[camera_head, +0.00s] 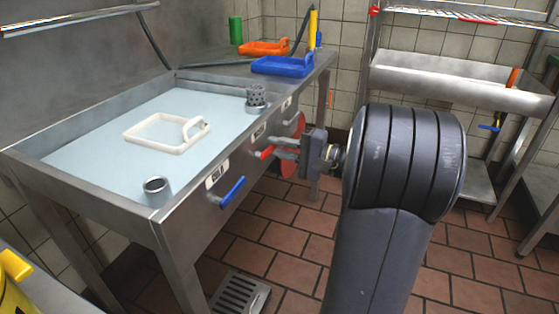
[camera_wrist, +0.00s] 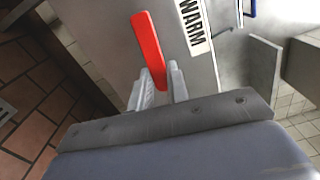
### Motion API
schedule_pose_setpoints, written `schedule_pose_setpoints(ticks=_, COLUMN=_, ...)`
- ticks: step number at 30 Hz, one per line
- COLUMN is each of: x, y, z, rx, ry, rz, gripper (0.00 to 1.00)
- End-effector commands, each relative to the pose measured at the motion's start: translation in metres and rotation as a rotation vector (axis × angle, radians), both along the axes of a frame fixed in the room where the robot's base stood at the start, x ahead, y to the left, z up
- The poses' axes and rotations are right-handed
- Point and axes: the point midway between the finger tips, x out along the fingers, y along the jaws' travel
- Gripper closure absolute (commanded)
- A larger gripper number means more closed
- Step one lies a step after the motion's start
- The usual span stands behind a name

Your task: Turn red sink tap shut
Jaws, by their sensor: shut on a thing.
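The red tap lever (camera_head: 266,153) sticks out from the front of the steel sink (camera_head: 140,205). In the wrist view the red lever (camera_wrist: 147,42) runs up and slightly left, beside a label reading WARM (camera_wrist: 194,22). My gripper (camera_head: 280,148) is at the sink front, shut on the lever. In the wrist view my gripper's pale fingers (camera_wrist: 161,84) stand on either side of the lever's near end. The lever's tip between the fingers is partly hidden. A blue tap lever (camera_head: 232,192) sits nearer on the same front panel.
The sink is full of pale water with a cream tray (camera_head: 133,134) in it. A steel cylinder (camera_head: 157,190) and a perforated one (camera_head: 256,97) stand by the basin's edge. Blue (camera_head: 282,66) and orange (camera_head: 262,48) trays lie behind.

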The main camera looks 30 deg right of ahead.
Motion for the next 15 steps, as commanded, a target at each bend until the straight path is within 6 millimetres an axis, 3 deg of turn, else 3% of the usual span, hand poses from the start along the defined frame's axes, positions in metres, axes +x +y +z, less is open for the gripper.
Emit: schedule_pose_setpoints(ticks=15, x=-0.0001, y=-0.0001, z=0.0061, rx=-0.097, ry=-0.073, rz=0.000, gripper=1.00)
